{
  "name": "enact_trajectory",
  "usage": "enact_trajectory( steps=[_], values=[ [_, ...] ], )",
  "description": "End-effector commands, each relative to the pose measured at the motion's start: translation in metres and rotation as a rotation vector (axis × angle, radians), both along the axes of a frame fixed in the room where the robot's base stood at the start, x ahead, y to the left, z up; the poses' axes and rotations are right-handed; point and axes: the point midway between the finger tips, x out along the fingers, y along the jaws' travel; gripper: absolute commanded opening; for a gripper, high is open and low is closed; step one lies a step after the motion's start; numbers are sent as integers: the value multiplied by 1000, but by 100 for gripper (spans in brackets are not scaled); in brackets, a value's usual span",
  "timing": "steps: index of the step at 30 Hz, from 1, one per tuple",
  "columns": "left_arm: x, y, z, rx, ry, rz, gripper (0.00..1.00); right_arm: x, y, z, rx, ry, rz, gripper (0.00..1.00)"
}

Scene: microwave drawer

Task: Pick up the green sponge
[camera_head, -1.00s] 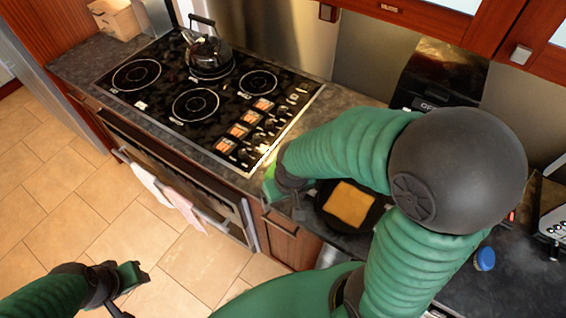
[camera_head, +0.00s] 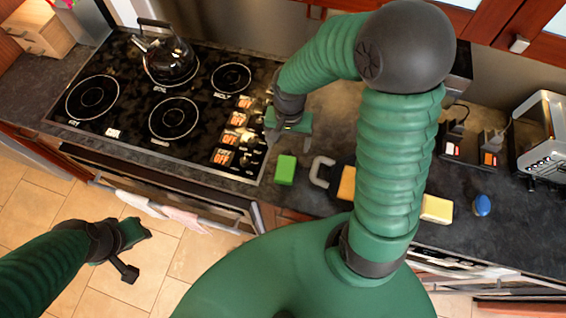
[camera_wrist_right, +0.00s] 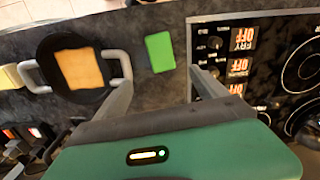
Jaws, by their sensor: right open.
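The green sponge (camera_head: 285,169) lies on the dark counter just right of the stove and left of the pan.
A dark pan (camera_wrist_right: 52,88) with grey handles holds a bread slice (camera_wrist_right: 80,68) beside the sponge; my right arm hides part of it in the head view. The stove (camera_head: 205,80) bears a kettle (camera_head: 167,58). A yellow block (camera_head: 436,209) and blue object (camera_head: 482,205) lie right.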

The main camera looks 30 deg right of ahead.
Motion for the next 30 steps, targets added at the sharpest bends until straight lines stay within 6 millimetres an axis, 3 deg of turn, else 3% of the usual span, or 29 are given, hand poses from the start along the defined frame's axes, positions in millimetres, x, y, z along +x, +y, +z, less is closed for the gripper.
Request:
enact_trajectory(
  steps=[12, 19, 25, 30],
  values=[
    [0, 0, 3, 0, 0, 0, 36, 0, 2, -100, 2, 6, 4, 82],
    [0, 0, 9, 0, 0, 0, 36, 0, 4, -123, 1, 6, 5, 82],
    [0, 0, 18, 0, 0, 0, 36, 2, 9, -156, 0, 4, 4, 82],
    [0, 0, 18, 0, 0, 0, 36, 3, 8, -164, 0, 0, 4, 82]
  ],
)
